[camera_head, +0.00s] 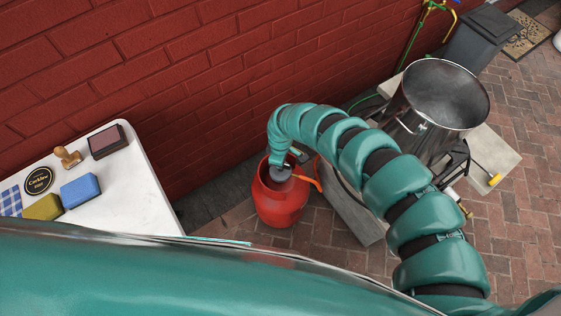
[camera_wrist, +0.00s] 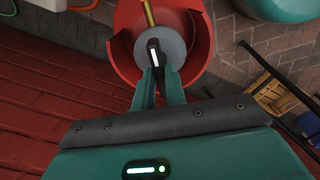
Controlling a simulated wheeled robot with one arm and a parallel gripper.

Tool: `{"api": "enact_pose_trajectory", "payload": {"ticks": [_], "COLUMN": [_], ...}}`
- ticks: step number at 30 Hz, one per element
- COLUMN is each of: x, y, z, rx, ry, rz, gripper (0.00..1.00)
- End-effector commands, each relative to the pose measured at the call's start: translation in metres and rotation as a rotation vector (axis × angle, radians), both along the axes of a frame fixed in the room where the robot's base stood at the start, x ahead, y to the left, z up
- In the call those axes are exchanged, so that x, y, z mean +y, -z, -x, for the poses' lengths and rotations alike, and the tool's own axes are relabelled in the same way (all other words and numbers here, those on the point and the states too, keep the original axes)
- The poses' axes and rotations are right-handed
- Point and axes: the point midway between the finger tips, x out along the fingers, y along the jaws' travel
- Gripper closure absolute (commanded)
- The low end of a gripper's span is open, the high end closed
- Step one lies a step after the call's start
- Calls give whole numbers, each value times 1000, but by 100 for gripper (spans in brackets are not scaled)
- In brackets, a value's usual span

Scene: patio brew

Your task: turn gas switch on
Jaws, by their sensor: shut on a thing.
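The red gas bottle (camera_head: 281,208) stands on the brick paving beside the wall. Its open-topped red collar (camera_wrist: 200,30) surrounds a grey round top (camera_wrist: 177,42) in the wrist view. The gas switch (camera_wrist: 154,50) is a small black piece with a white stripe over that round top. My gripper (camera_wrist: 158,78) reaches down to the bottle, and its two teal fingers are shut on the switch. In the head view my arm hides most of the bottle's top, and the fingertips are not clear there.
A large steel pot (camera_head: 436,105) stands right of the bottle, behind my arm. An orange hose (camera_head: 309,179) runs from the bottle's top. A white table (camera_head: 120,192) at the left holds a stamp (camera_head: 68,157), an ink pad (camera_head: 108,141) and sponges. Brick paving lies open at the right.

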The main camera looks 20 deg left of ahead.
Motion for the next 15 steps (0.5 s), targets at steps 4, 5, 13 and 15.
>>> {"api": "enact_pose_trajectory", "payload": {"ticks": [4,5,13,15], "x": [0,0,0,0], "y": [0,0,0,0], "z": [-1,0,0,0], "rx": [-1,-1,0,0], "ry": [-21,-24,-28,-28], "rz": [-1,-1,-1,-1], "gripper": [100,100,100,100]}}
